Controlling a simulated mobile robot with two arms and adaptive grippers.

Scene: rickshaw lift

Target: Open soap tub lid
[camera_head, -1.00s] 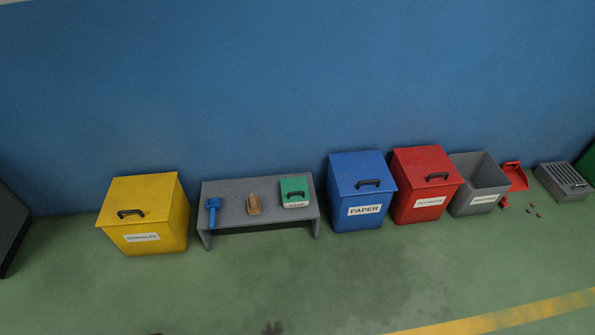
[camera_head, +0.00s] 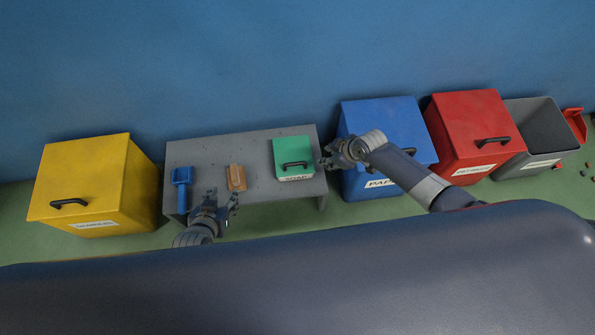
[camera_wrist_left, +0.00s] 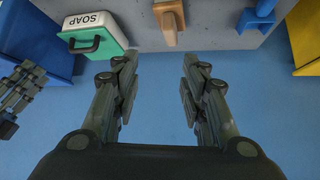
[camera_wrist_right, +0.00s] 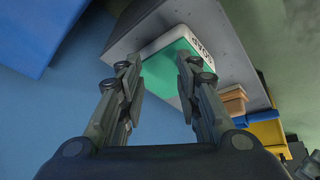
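The green soap tub (camera_head: 293,158) stands on the right part of the low grey bench, its lid down with a black handle (camera_head: 295,164) and a SOAP label on the front. It also shows in the left wrist view (camera_wrist_left: 106,33) and in the right wrist view (camera_wrist_right: 168,66). My right gripper (camera_head: 324,163) is open, just right of the tub and apart from it as far as I can tell; the tub shows beyond its parted fingers. My left gripper (camera_head: 222,197) is open and empty in front of the bench, near the brush.
On the grey bench (camera_head: 210,150) are a blue scoop (camera_head: 182,185) and a wooden brush (camera_head: 237,177). A yellow bin (camera_head: 85,180) stands left; a blue PAPER bin (camera_head: 380,115), a red bin (camera_head: 465,125) and an open grey bin (camera_head: 540,130) stand right.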

